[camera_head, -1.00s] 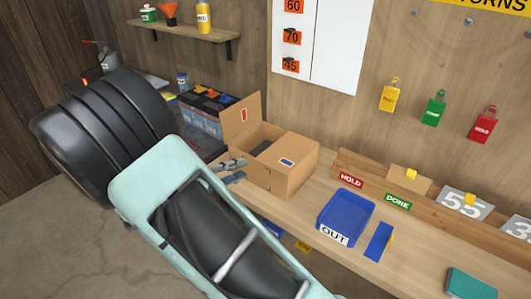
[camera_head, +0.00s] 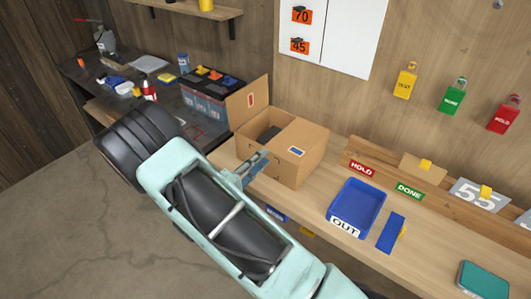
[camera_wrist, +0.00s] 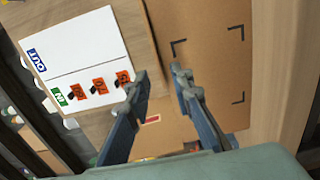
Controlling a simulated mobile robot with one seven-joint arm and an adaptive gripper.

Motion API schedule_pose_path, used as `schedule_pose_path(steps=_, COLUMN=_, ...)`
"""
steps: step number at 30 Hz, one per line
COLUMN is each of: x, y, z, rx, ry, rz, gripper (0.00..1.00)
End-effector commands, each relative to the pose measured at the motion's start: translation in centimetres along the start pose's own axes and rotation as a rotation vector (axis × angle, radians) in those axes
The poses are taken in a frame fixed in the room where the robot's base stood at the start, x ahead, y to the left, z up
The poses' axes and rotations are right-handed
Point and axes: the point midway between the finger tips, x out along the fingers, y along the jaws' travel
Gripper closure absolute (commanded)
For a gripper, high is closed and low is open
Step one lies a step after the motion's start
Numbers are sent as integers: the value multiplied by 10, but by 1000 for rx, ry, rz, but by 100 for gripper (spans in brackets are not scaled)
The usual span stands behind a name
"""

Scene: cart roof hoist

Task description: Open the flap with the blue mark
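A cardboard box (camera_head: 270,163) stands on the bench. The flap with the blue mark (camera_head: 297,152) appears to lie flat over the right part of its top. The flap with the red mark (camera_head: 248,102) stands up at the left, and a dark item (camera_head: 268,133) shows inside. My gripper (camera_head: 257,165) is in front of the box's near left side; I cannot tell whether it touches. In the wrist view my gripper (camera_wrist: 160,80) has its fingertips apart with nothing between them.
A blue OUT tray (camera_head: 357,208) and a blue block (camera_head: 391,233) lie right of the box. A battery (camera_head: 210,97) stands to its left on a dark bench. A ledge with HOLD and DONE labels (camera_head: 385,180) runs behind. Floor is clear at the lower left.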

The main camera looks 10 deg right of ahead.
Motion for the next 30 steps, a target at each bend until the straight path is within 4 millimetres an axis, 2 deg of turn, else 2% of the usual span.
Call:
schedule_pose_path(steps=3, x=15, y=1, z=0, rx=1, ry=-1, rz=1, gripper=79)
schedule_pose_path(steps=6, x=21, y=0, z=0, rx=0, ry=-1, rz=0, gripper=79)
schedule_pose_path(steps=15, x=24, y=0, z=0, rx=1, ry=1, rz=0, gripper=79)
schedule_pose_path(steps=16, x=24, y=0, z=0, rx=1, ry=1, rz=0, gripper=80)
schedule_pose_path(steps=21, x=24, y=0, z=0, rx=1, ry=1, rz=0, gripper=99)
schedule_pose_path(steps=30, x=24, y=0, z=0, rx=1, ry=0, rz=0, gripper=100)
